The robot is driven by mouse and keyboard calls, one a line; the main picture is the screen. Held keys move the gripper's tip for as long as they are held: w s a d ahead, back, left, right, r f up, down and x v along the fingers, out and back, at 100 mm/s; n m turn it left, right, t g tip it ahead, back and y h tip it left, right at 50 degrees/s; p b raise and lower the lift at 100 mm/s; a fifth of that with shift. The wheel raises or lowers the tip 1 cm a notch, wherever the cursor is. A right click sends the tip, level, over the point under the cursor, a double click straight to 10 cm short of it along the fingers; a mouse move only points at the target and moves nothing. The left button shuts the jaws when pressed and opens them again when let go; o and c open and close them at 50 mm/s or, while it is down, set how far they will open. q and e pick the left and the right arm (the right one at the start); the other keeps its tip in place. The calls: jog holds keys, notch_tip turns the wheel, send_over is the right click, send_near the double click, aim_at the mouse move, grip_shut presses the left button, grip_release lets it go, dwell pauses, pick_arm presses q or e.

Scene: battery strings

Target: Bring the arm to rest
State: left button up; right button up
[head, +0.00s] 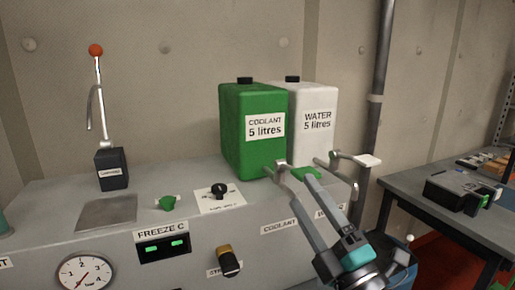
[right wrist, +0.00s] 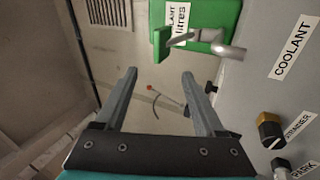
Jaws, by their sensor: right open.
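My right gripper (head: 302,189) is open in the head view, in front of the grey bench unit and below the containers. Its two fingers also show apart in the right wrist view (right wrist: 159,74), with nothing between them. The green coolant container (head: 242,150) stands upright on the bench, behind and to the left of the gripper. The white water container (head: 325,97) stands beside it. My left gripper is in neither view.
Metal levers (head: 348,184) stick out close to the gripper. The grey bench (head: 60,200) carries a lever with a red ball (head: 96,50), a gauge (head: 85,273) and several knobs. A dark table (head: 412,188) with a black case (head: 452,195) stands at right.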

jog(key=s+d+f+m+g+h, duration=0.2)
jog(key=d+f+m+g+h, duration=0.3)
jog(key=f+m, duration=0.4)
jog(key=s+d+f+m+g+h, duration=0.2)
jog(key=d+f+m+h, duration=0.4)
jog(key=f, duration=0.5)
jog(key=s+a+f+m+g+y, duration=0.1)
jog(key=s+a+f+m+g, duration=0.15)
jog(key=s+f+g, duration=0.55)
jog(key=s+a+f+m+g, duration=0.15)
jog(key=s+f+m, duration=0.3)
jog(key=s, duration=0.75)
notch_tip(320, 180, down, 27)
jog(key=s+n+g+b, duration=0.1)
jog(key=g+b, duration=0.1)
jog(key=b, duration=0.2)
jog(key=s+d+f+g+b, duration=0.1)
jog(key=s+d+f+b, duration=0.2)
jog(key=s+f, duration=1.1)
notch_tip(320, 180, down, 2)
jog(key=shift+s+d+f+n, duration=0.1)
jog(key=shift+s+d+n, duration=0.15)
jog(key=shift+s+n, duration=0.1)
